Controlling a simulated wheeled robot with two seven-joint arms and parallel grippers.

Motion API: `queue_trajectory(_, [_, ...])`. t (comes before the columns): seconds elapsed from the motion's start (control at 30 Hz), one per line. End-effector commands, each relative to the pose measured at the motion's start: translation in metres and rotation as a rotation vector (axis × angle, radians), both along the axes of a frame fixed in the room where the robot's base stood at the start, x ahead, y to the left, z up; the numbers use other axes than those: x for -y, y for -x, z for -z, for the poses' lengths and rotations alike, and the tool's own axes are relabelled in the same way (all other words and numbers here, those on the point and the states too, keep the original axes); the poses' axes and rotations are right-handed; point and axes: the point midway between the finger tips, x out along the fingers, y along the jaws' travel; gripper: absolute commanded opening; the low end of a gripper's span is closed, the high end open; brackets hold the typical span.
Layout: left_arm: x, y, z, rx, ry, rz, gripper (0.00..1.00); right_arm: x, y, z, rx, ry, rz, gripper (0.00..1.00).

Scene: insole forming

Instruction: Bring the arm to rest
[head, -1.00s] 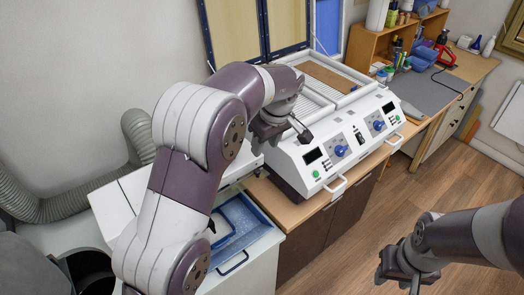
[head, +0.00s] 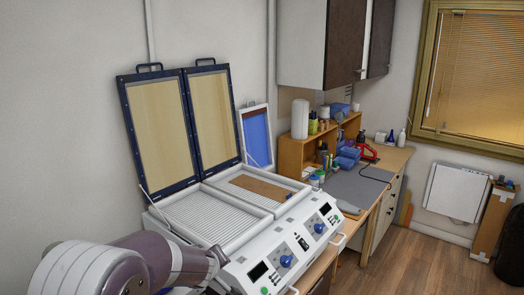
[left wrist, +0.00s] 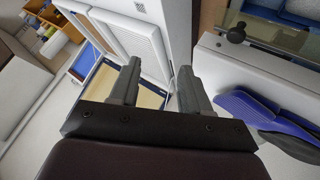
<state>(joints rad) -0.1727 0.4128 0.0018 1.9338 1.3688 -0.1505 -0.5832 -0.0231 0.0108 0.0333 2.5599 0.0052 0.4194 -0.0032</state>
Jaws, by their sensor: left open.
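My left arm (head: 105,268) comes in at the lower left of the head view, in front of the white forming machine. The fingers of my left gripper are not clear in that view. In the left wrist view my left gripper (left wrist: 158,85) is open, its two grey fingers apart with nothing between them. The white two-bay machine (head: 240,245) stands beyond it, both framed lids raised. A brown sheet (head: 260,188) lies in its right bay. My right gripper is in neither current view.
A blue insole-like piece (left wrist: 255,112) lies on a white surface at the right of the left wrist view. A wooden shelf (head: 292,152) and a grey mat (head: 352,188) are on the bench behind the machine. Open wooden floor (head: 415,265) lies at the right.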

Motion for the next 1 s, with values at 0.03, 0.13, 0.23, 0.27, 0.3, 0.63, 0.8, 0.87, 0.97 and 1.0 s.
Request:
queue_trajectory(0.03, [0.010, 0.031, 0.050, -0.074, 0.002, 0.122, 0.47, 0.000, 0.000, 0.035, -0.001, 0.000, 0.000, 0.43])
queue_trajectory(0.13, [0.015, 0.112, 0.117, -0.296, -0.027, 0.339, 0.47, 0.000, 0.000, 0.067, -0.001, 0.000, 0.000, 0.43])
queue_trajectory(0.23, [-0.003, 0.194, 0.172, -0.520, -0.107, 0.484, 0.47, 0.000, 0.000, 0.098, 0.000, 0.000, 0.000, 0.43])
queue_trajectory(0.27, [-0.011, 0.216, 0.186, -0.579, -0.140, 0.522, 0.47, 0.000, 0.000, 0.107, 0.000, 0.000, 0.000, 0.43])
queue_trajectory(0.3, [-0.023, 0.242, 0.203, -0.645, -0.187, 0.568, 0.47, 0.000, 0.000, 0.120, 0.000, 0.000, 0.000, 0.43])
queue_trajectory(0.63, [-0.055, 0.288, 0.246, -0.694, -0.299, 0.636, 0.47, 0.000, 0.000, 0.171, 0.000, 0.000, 0.000, 0.43])
queue_trajectory(0.8, [-0.055, 0.288, 0.244, -0.692, -0.299, 0.636, 0.47, 0.000, 0.000, 0.168, 0.001, 0.000, 0.000, 0.43])
queue_trajectory(0.87, [-0.055, 0.288, 0.244, -0.692, -0.299, 0.636, 0.47, 0.000, 0.000, 0.168, 0.001, 0.000, 0.000, 0.43])
queue_trajectory(0.97, [-0.055, 0.288, 0.244, -0.692, -0.299, 0.636, 0.47, 0.000, 0.000, 0.168, 0.000, 0.000, 0.000, 0.43])
queue_trajectory(1.0, [-0.055, 0.287, 0.244, -0.692, -0.299, 0.636, 0.47, 0.000, 0.000, 0.168, 0.000, 0.000, 0.000, 0.43])
